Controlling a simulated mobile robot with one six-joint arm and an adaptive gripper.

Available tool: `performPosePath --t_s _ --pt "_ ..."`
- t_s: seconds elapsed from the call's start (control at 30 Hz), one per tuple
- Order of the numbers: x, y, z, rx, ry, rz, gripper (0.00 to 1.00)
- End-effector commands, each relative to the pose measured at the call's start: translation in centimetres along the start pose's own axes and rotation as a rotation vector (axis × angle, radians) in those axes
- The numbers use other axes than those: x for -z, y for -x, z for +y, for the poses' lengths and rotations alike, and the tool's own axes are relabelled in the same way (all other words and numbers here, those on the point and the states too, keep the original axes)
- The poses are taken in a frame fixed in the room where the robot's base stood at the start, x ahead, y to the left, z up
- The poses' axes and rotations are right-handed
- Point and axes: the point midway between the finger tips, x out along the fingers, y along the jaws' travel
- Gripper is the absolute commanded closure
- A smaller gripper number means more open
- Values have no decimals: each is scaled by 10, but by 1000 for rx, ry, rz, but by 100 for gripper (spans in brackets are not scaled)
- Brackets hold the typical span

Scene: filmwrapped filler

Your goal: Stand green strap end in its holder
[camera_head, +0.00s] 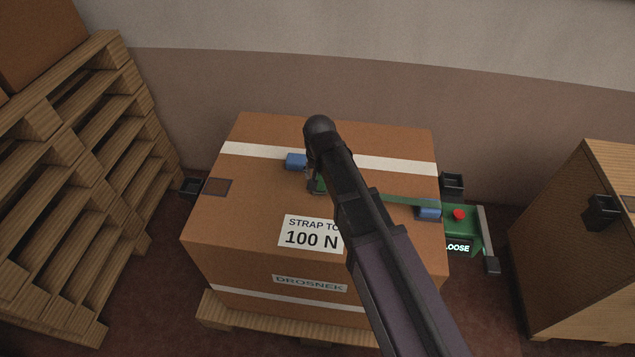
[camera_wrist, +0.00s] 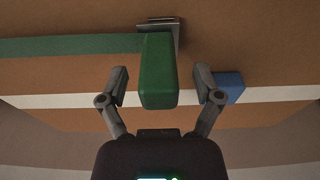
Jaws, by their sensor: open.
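The green strap end (camera_wrist: 158,75) is a rounded green block in the middle of the wrist view. It lies between the two fingers of my open gripper (camera_wrist: 161,88), with a gap on each side. Its far end meets a grey metal piece (camera_wrist: 160,22), which may be the holder; I cannot tell whether the end is seated in it. The flat green strap (camera_wrist: 75,47) runs to that spot from the left. In the head view the strap (camera_head: 398,199) crosses the carton top from a green tensioner (camera_head: 461,228), and my arm hides most of the strap end.
The carton (camera_head: 235,240) stands on a pallet (camera_head: 275,332). Blue blocks (camera_head: 296,161) (camera_head: 428,213) sit on its top. The tensioner has a red button (camera_head: 459,214) and a sign reading "LOOSE" (camera_head: 458,247). Stacked pallets (camera_head: 85,150) stand left, a wooden crate (camera_head: 570,250) right.

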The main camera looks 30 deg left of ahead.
Motion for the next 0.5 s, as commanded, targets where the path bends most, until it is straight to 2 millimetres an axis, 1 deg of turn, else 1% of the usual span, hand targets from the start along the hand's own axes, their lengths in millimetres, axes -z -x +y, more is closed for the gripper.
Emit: performPosePath --t_s 0.3,0.33,0.37,0.4,0.47,0.5 --pt "0 0 0 0 -1 0 17" --pt "0 0 0 0 -1 0 23" --pt "0 0 0 0 -1 0 32" --pt "0 0 0 0 -1 0 44" --pt "0 0 0 0 -1 0 62" --pt "0 0 0 0 -1 0 74"
